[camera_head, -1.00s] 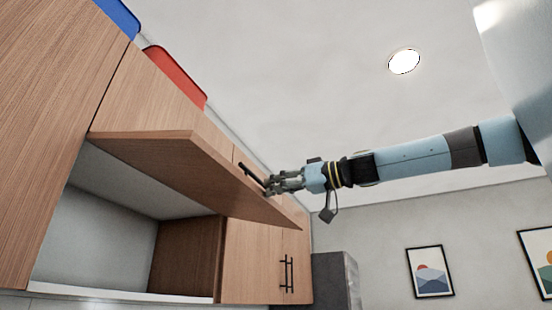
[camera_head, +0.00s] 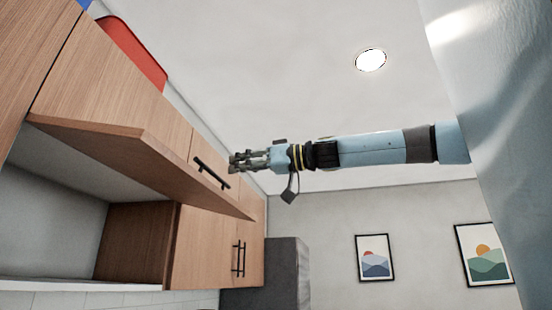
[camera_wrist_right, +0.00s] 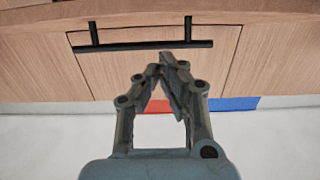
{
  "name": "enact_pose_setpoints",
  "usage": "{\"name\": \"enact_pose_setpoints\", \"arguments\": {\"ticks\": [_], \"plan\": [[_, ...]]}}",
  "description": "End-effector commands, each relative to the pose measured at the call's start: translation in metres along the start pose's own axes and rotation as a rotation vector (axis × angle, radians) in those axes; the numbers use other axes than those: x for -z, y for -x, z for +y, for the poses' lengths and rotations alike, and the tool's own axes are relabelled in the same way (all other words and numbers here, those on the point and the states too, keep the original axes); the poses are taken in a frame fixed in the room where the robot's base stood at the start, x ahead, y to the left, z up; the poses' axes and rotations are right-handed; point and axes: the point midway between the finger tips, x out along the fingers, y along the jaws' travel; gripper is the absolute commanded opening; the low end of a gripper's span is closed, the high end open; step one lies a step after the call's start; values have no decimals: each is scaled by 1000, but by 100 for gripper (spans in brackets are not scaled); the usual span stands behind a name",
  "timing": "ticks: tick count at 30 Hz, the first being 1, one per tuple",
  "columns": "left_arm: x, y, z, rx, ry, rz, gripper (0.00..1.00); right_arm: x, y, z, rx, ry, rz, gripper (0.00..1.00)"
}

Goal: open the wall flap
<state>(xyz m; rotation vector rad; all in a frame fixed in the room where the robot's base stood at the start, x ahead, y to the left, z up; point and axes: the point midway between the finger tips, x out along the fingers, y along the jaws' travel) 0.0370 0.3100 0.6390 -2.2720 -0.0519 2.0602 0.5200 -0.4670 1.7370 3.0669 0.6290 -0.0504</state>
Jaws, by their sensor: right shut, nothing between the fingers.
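The wall flap (camera_head: 150,160) is a wooden panel swung up and outward, and the cabinet's pale interior shows beneath it. Its black bar handle (camera_head: 212,172) is on its outer face. The handle also shows in the right wrist view (camera_wrist_right: 145,46). My right gripper (camera_head: 232,162) is just off the handle, to its right in the head view. In the right wrist view its fingertips (camera_wrist_right: 164,62) come together, empty, close below the bar in the picture; contact is not visible. My left gripper is not in view.
A neighbouring cabinet door (camera_head: 215,240) with black handles is closed. A red object (camera_head: 135,52) and a blue one (camera_wrist_right: 233,104) rest on top of the cabinets. A grey tall block (camera_head: 285,270) stands beyond.

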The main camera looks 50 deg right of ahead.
Motion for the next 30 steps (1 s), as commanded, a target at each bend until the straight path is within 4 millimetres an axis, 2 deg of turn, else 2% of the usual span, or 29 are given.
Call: {"name": "enact_pose_setpoints", "arguments": {"ticks": [1, 10, 15, 21, 28, 30], "plan": [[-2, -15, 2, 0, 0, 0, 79, -9, 5, 0, -1, 1, 3, 0], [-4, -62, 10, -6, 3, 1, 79, -13, 48, 1, -4, -1, 3, 0], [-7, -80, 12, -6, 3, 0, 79, -13, 73, 0, -3, -1, 1, 0], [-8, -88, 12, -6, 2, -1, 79, -10, 87, 0, -3, -2, -2, 0], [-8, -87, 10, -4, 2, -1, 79, -9, 88, 0, -2, -3, -3, 0], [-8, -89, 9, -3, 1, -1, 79, -15, 86, 1, -2, -6, -11, 0]]}}
